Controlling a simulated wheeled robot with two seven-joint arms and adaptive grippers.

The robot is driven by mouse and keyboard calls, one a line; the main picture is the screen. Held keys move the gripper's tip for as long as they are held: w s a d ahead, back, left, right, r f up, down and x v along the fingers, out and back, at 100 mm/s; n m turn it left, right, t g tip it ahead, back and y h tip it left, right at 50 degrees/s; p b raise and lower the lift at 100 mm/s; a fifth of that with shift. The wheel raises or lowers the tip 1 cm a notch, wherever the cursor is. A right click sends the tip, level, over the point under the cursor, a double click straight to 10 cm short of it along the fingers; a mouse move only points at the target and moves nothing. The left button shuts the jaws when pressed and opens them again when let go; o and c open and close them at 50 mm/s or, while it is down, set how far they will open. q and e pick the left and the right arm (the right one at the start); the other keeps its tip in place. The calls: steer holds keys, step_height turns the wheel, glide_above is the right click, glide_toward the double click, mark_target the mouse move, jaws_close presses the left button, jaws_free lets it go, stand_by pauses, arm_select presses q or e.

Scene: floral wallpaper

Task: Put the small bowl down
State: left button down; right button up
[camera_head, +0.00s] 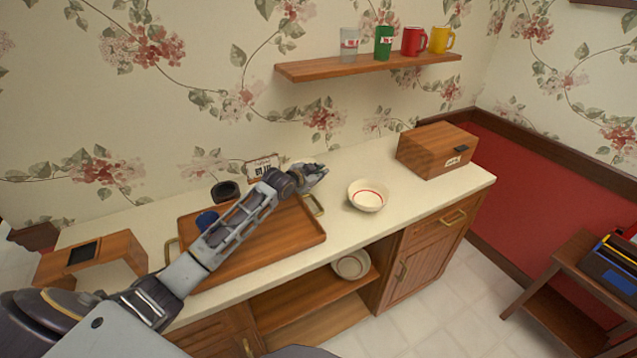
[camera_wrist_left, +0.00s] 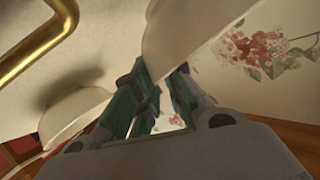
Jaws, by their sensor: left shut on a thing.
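My left gripper (camera_head: 316,170) is above the counter, near the right end of the wooden tray. In the left wrist view its fingers (camera_wrist_left: 164,88) are shut on the rim of a cream small bowl (camera_wrist_left: 188,35), which hangs beyond the fingertips. In the head view I cannot make out this held bowl at the gripper. A second cream bowl with a red ring inside (camera_head: 367,197) stands upright on the counter, right of the gripper and apart from it. A pale bowl (camera_wrist_left: 75,115) also shows at the left of the wrist view. My right gripper is out of view.
The wooden tray (camera_head: 275,255) with brass handles lies under my left arm. A wooden box (camera_head: 437,150) stands at the counter's right end. Several cups stand on the wall shelf (camera_head: 370,65). Another bowl (camera_head: 351,264) sits in the open cabinet below. Counter around the ringed bowl is clear.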

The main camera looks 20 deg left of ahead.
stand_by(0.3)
arm_select(q)
steer(key=shift+f, duration=1.9)
steer(key=shift+f, duration=0.15)
steer(key=c, duration=1.5)
jaws_free()
steer(key=shift+r, duration=0.2)
steer(key=shift+v, duration=6)
